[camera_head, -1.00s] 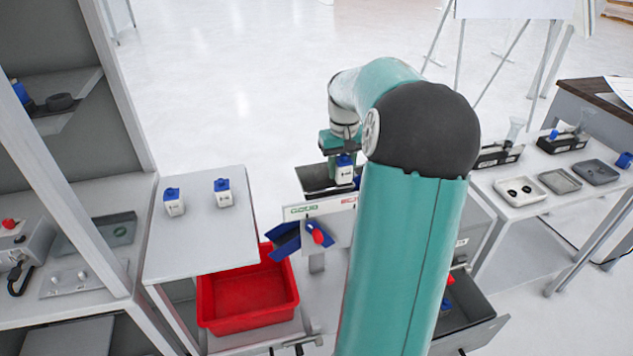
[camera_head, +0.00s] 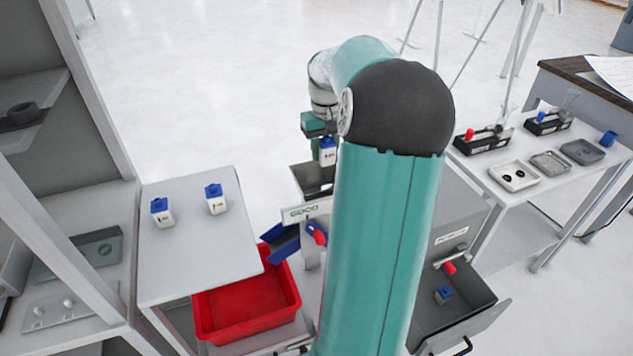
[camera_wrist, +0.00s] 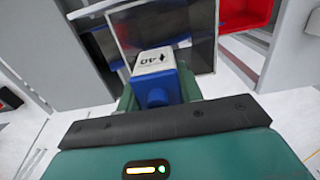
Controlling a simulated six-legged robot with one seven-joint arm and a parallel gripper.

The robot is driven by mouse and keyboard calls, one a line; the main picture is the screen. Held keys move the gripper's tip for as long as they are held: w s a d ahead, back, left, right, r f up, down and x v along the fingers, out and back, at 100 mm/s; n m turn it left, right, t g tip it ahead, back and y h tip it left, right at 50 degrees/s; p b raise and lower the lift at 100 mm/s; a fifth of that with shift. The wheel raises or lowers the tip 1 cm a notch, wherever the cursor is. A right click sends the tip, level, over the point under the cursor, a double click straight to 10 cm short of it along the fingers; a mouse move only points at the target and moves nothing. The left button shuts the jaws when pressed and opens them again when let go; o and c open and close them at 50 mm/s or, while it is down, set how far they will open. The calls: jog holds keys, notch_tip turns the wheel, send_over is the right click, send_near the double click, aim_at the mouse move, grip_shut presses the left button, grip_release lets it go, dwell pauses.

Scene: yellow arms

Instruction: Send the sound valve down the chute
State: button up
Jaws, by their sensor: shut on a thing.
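My gripper (camera_head: 321,133) is shut on a white valve with a blue cap (camera_head: 328,153). The valve is held upright over the far side of the grey tray (camera_head: 308,184) at the top of the sorting stand. In the wrist view the held valve (camera_wrist: 153,61) shows its printed white face, with the tray (camera_wrist: 203,50) beyond it. A "GOOD" sign (camera_head: 302,212) fronts the stand, and a blue chute (camera_head: 283,243) slopes below it toward a red bin (camera_head: 250,308). My arm hides the stand's right part.
Two more blue-capped valves (camera_head: 162,211) (camera_head: 216,198) stand on the left table (camera_head: 200,250). A bench with small trays (camera_head: 514,175) stands far right. A shelf unit is at left.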

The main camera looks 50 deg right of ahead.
aim_at(327, 164)
jog(key=f, duration=0.4)
jog(key=shift+s+f, duration=0.25)
jog(key=shift+s, duration=0.05)
jog(key=shift+f, duration=0.3)
jog(key=shift+w, duration=0.1)
jog(key=o, duration=1.1)
jog(key=shift+r, duration=0.1)
notch_tip(327, 164, up, 14)
jog(key=shift+f, duration=0.15)
